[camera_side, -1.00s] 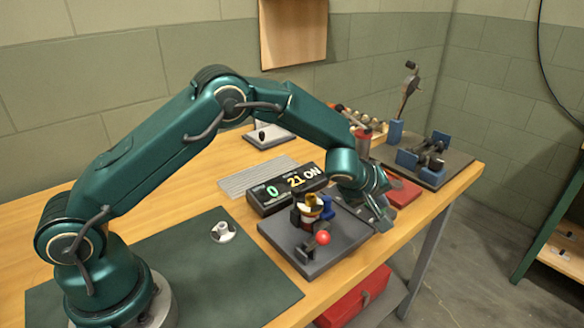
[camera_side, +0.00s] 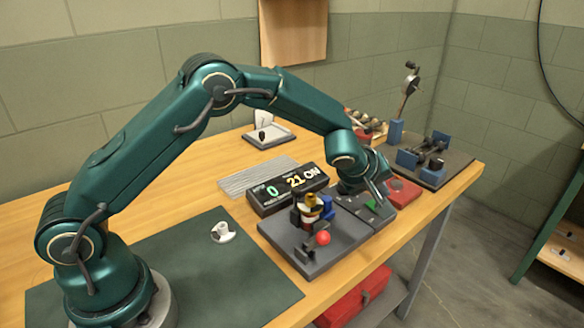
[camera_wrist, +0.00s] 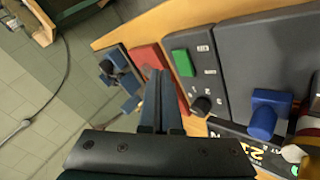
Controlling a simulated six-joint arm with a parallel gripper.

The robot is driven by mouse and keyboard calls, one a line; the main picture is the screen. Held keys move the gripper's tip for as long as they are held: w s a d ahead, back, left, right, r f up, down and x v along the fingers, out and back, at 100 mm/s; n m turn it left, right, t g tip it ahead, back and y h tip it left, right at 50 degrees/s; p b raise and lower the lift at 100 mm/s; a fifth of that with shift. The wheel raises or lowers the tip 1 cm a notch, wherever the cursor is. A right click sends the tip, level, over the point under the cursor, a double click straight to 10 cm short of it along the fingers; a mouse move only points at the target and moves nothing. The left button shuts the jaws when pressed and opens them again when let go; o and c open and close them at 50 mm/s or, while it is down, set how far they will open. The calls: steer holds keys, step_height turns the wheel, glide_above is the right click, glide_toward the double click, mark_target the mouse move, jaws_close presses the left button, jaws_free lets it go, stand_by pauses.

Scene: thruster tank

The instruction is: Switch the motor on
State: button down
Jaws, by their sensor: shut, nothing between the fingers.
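The grey control panel (camera_side: 358,208) lies at the right end of the grey base plate (camera_side: 280,232). It carries a green rocker or button (camera_side: 372,206), which also shows in the wrist view (camera_wrist: 182,63), and a black knob (camera_wrist: 201,105). My gripper (camera_side: 384,198) is shut and empty, just above the panel's right side. In the wrist view its fingertips (camera_wrist: 160,73) are together, left of the green button and apart from it in the picture. The display box (camera_side: 288,189) reads a green 0 and a yellow "21 ON".
A rig with a blue block (camera_side: 327,207), pale and yellow rings and a red ball (camera_side: 323,238) stands on the base plate. A red box (camera_side: 402,192) lies right of the panel. A blue clamp fixture (camera_side: 435,160) is farther right. A green mat (camera_side: 165,255) is left.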

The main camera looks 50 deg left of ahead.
steer(key=shift+a+r, duration=0.15)
steer(key=shift+r, duration=0.85)
steer(key=shift+a+r, duration=0.1)
steer(key=shift+r, duration=0.85)
step_height(320, 180, up, 9)
steer(key=t, duration=0.2)
glide_above(364, 211)
steer(key=s+a+r, duration=0.3)
steer(key=s+r, duration=0.4)
steer(key=s, duration=0.3)
steer(key=s+f+m+g, duration=0.1)
steer(key=s+f+m, duration=0.2)
steer(key=s, duration=0.4)
steer(key=s+f+m+g, duration=0.2)
steer(key=s+f+m, duration=0.1)
steer(key=s+m, duration=0.2)
steer(key=s+d+f+m+g, duration=0.1)
steer(key=s+f+m+g, duration=0.1)
steer(key=s, duration=0.7)
steer(key=shift+s+f+m+h, duration=0.3)
steer(key=shift+f+m+h, duration=0.1)
steer(key=shift+f+m, duration=0.45)
